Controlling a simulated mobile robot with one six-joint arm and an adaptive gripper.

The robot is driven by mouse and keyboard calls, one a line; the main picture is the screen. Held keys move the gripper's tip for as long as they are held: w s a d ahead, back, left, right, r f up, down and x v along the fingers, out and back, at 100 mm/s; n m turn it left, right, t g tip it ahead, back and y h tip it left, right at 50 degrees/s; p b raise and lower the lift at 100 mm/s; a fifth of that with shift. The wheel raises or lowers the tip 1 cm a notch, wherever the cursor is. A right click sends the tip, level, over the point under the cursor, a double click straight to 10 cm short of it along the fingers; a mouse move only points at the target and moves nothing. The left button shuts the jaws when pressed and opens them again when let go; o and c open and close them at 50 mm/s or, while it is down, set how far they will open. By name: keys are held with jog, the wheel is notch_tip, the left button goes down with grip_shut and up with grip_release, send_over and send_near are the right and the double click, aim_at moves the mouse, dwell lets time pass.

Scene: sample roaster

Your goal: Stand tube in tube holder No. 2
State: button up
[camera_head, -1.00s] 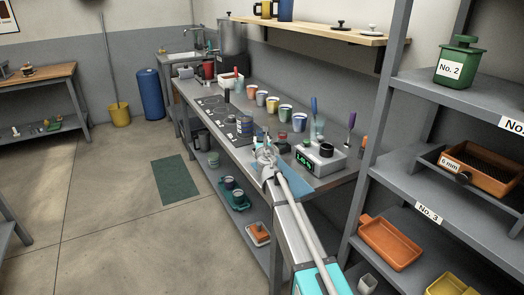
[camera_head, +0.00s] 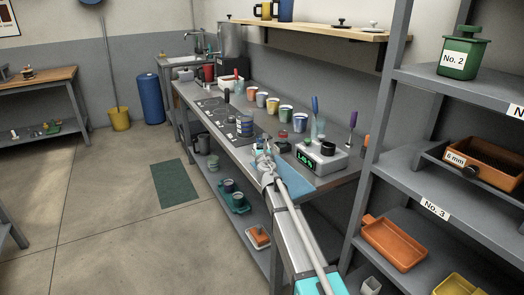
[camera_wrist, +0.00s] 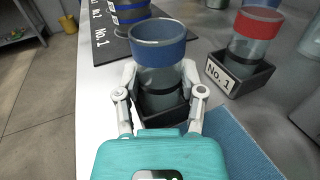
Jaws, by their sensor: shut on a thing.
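A clear tube with a blue rim (camera_wrist: 158,45) is upright between the fingers of my gripper (camera_wrist: 162,92) in the wrist view. My gripper is shut on its sides. A dark square holder (camera_wrist: 160,122) is right below and around the tube's lower part. I cannot tell whether the tube's base rests in it, and no label shows on its visible sides. Beside it on the right, a red-rimmed tube (camera_wrist: 252,42) stands in a dark holder labelled No. 1 (camera_wrist: 222,76). In the head view my gripper (camera_head: 265,151) is over the bench, and the held tube is too small to make out clearly.
A blue-banded jar (camera_wrist: 130,12) stands on a black board (camera_wrist: 108,42) marked No. 1 and No. 2. A blue mat (camera_wrist: 245,140) lies at the right. The scale (camera_head: 321,157) and several cups (camera_head: 285,111) stand on the bench. Shelves (camera_head: 450,90) stand at the right.

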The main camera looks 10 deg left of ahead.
jog(key=shift+f, duration=0.15)
jog(key=o, duration=1.2)
jog(key=shift+r, duration=0.25)
jog(key=s, duration=0.4)
jog(key=s+d, duration=0.1)
jog(key=s, duration=0.3)
jog(key=s+d, duration=0.1)
jog(key=s, duration=0.2)
jog(key=shift+s+d+f, duration=0.1)
jog(key=shift+s+d, duration=0.1)
jog(key=shift+s, duration=0.2)
jog(key=shift+s, duration=0.15)
